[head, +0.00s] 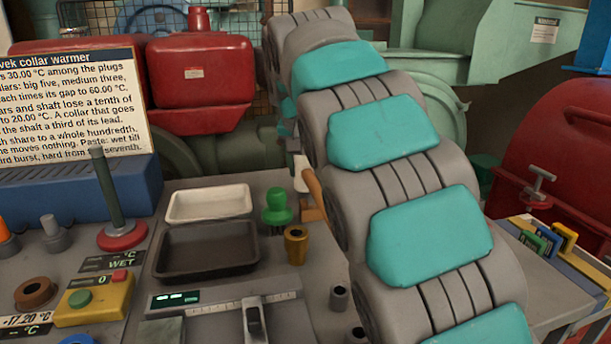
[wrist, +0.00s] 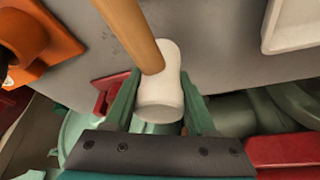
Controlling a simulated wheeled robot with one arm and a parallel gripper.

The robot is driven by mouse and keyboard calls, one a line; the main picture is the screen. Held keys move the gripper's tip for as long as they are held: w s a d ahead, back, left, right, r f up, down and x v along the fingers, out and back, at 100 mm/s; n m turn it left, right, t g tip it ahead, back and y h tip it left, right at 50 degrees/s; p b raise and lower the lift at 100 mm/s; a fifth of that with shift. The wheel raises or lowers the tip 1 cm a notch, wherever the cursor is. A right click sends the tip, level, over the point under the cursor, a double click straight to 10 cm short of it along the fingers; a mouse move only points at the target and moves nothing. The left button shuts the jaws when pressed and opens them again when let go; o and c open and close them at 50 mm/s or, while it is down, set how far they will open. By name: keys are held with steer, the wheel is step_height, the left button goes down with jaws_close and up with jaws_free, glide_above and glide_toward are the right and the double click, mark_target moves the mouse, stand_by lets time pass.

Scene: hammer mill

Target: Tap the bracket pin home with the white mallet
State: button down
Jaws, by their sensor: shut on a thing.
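The white mallet shows in the wrist view with its pale head (wrist: 160,98) between the green fingers of my gripper (wrist: 160,88). Its wooden handle (wrist: 130,30) runs up and left, out of that view. In the head view a short piece of the mallet's handle (head: 314,190) shows beside my arm; my gripper is mostly hidden behind the arm. An orange bracket-like part (wrist: 55,45) is at the upper left of the wrist view, with a dark brown round piece at it. I cannot tell whether that piece is the bracket pin. The mallet head is apart from it in the picture.
The grey bench holds a white tray (head: 210,204), a dark tray (head: 207,249), a green knobbed piece (head: 278,208), a brass cup (head: 296,245) and a sliding gauge (head: 253,322). A blue block (head: 80,192) with a sign stands left. Red and green machinery fills the back.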

mark_target(306, 148)
step_height(306, 148, up, 5)
steer(key=shift+r, duration=0.1)
steer(key=shift+r+p, duration=0.9)
steer(key=shift+r, duration=0.4)
steer(key=shift+s, duration=0.1)
